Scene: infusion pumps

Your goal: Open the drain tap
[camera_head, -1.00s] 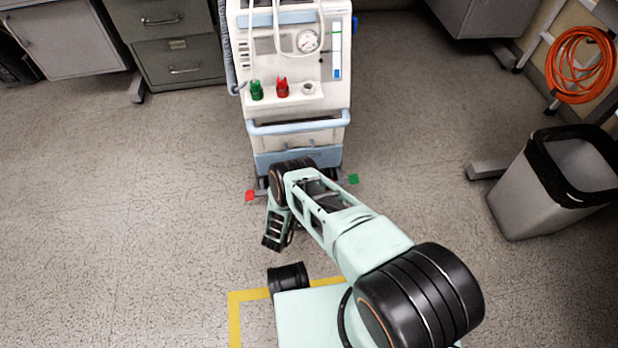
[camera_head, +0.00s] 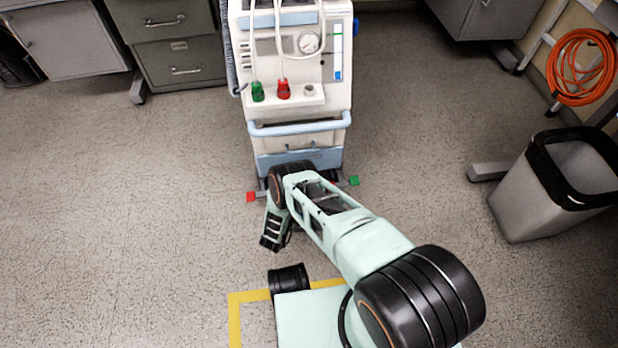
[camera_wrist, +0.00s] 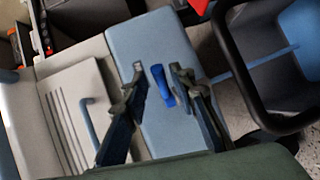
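A small bright blue lever (camera_wrist: 162,86), which looks like the drain tap, sits on the light blue lower panel (camera_wrist: 190,48) of the machine in the wrist view. My gripper (camera_wrist: 158,71) is open, with one dark finger on each side of the lever. Gaps show between the lever and both fingertips; depth between them is hard to tell. In the head view the white and light blue machine (camera_head: 297,60) stands ahead of my arm. My arm hides the lever and the gripper's fingers there.
A light blue push bar (camera_head: 298,127) crosses the machine's front above my wrist. Red (camera_head: 251,197) and green (camera_head: 353,181) markers flank its base. A bin (camera_head: 545,185) stands right. Floor to the left is clear.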

